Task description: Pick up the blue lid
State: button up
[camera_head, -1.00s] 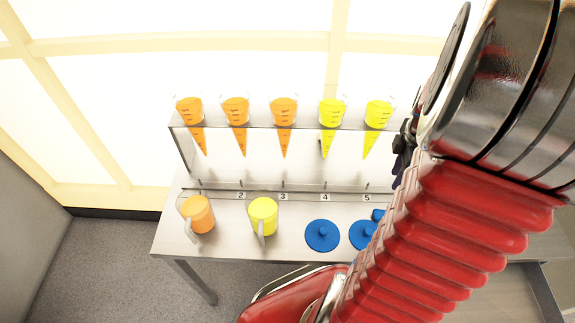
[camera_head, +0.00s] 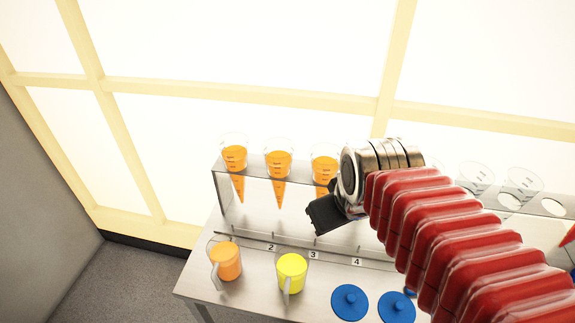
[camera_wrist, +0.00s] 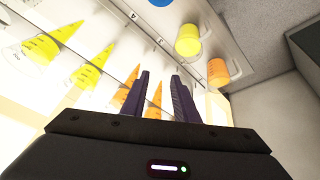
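Two round blue lids with knobs lie flat near the front edge of the shelf table in the head view: a left lid (camera_head: 350,302) and a right lid (camera_head: 397,308). A bit of blue also shows behind the right lid, mostly hidden by my arm. The wrist view shows part of one blue lid (camera_wrist: 160,2) at its top edge. My gripper (camera_head: 322,214) is above the table, behind the lids and in front of the cone rack, apart from both. In the wrist view its two dark fingers (camera_wrist: 160,95) are spread with nothing between them.
A rack (camera_head: 295,182) holds orange cones (camera_head: 279,164), yellow cones (camera_wrist: 92,68) and empty clear cones (camera_head: 474,178). An orange mug (camera_head: 226,262) and a yellow mug (camera_head: 292,272) stand left of the lids. Numbered labels line the table. My red arm covers the right part.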

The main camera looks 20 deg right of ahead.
jog(key=shift+m+t+y, duration=0.3)
jog(key=shift+m, duration=0.6)
jog(key=a, duration=0.1)
jog(key=s+a+r, duration=0.1)
jog(key=s+a, duration=0.1)
jog(key=a, duration=0.1)
jog(key=shift+a+r, duration=0.1)
jog(key=shift+r, duration=0.1)
jog(key=shift+o, duration=0.2)
